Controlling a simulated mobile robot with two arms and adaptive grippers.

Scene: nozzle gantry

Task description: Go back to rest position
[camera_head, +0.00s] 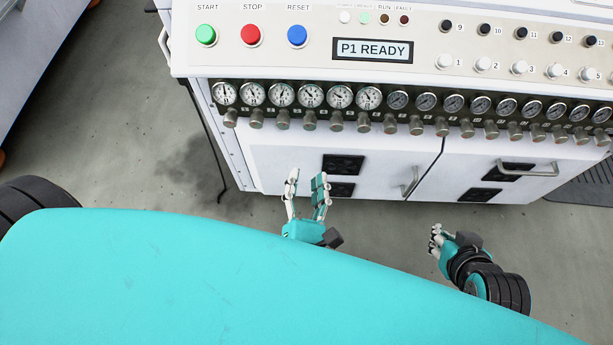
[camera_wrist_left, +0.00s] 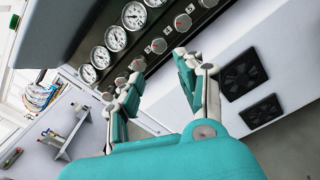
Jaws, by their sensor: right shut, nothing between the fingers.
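My left gripper (camera_head: 306,190) is in front of the white cabinet doors, below the row of gauges in the head view. Its two fingers stand apart with nothing between them. In the left wrist view the left gripper (camera_wrist_left: 158,85) also shows open and empty, pointing toward the gauge row. My right gripper (camera_head: 436,235) is further right and lower, over the floor in front of the cabinet. Its fingers are closed together and hold nothing. Both grippers appear apart from the cabinet.
The control cabinet (camera_head: 290,160) has a START button (camera_head: 205,34), a STOP button (camera_head: 251,34), a RESET button (camera_head: 297,34) and a display (camera_head: 373,50) reading P1 READY. Door handles (camera_head: 410,181) stick out. Grey floor (camera_head: 150,150) is free at left. A shelf (camera_wrist_left: 75,135) shows in the wrist view.

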